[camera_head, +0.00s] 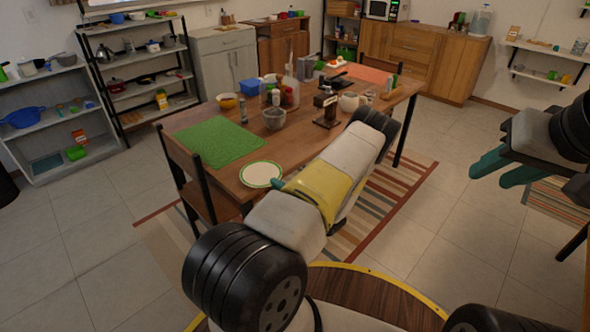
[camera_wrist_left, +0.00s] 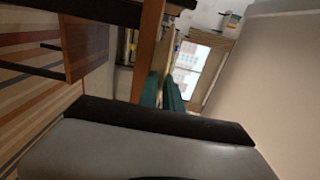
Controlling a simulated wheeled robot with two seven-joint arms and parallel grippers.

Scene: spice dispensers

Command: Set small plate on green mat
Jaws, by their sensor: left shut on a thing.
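The small plate (camera_head: 261,174), white with a green rim, is at the front edge of the wooden table, right of the green mat (camera_head: 217,142). The mat lies flat on the table's left end, with bare wood between it and the plate. My left gripper (camera_head: 279,184) is shut on the plate's right rim; my arm hides most of the gripper. Its teal fingers (camera_wrist_left: 163,92) show close together in the left wrist view, where the plate cannot be made out. Whether the plate touches the table is unclear. My right gripper (camera_head: 506,172) is open and empty, right of the table.
A grey mortar (camera_head: 274,118), a yellow bowl (camera_head: 228,101), a blue container (camera_head: 250,88) and spice jars stand on the table behind the plate. A dark dispenser (camera_head: 327,109) stands further right. A wooden chair (camera_head: 187,173) is at the table's left front. The mat's surface is clear.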

